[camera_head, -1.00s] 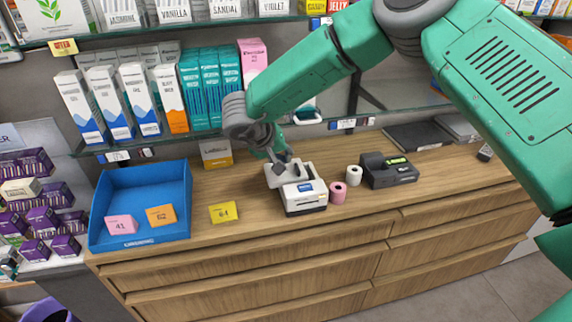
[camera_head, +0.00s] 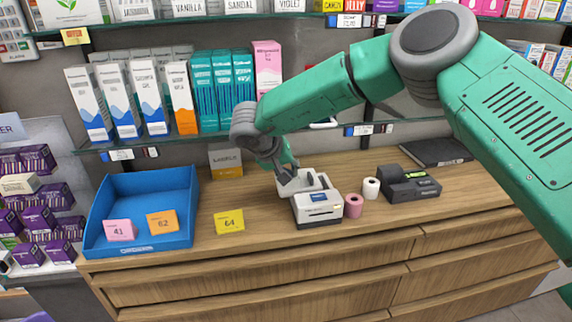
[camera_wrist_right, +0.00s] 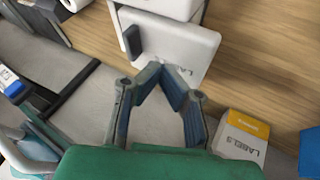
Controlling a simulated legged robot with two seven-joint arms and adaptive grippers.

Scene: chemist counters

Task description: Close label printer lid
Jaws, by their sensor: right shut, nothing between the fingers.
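The white label printer (camera_head: 318,207) stands on the wooden counter, with a blue label on its front. Its pale lid (camera_head: 317,180) is at the rear, partly hidden by my right gripper; it looks raised, but its exact angle is unclear. In the right wrist view the lid (camera_wrist_right: 182,47) is a white panel lettered "LABELS", with a dark tab on one side. My right gripper (camera_head: 286,175) is shut and empty, close behind the lid. In the wrist view its fingertips (camera_wrist_right: 161,70) meet near the lid's edge; contact cannot be told. My left gripper is out of view.
A pink roll (camera_head: 353,206) and white roll (camera_head: 371,188) stand right of the printer, beside a dark device (camera_head: 409,184). A yellow card (camera_head: 229,221) and blue tray (camera_head: 190,240) are left. A label box (camera_head: 226,162) stands behind. A glass shelf overhangs the counter's back.

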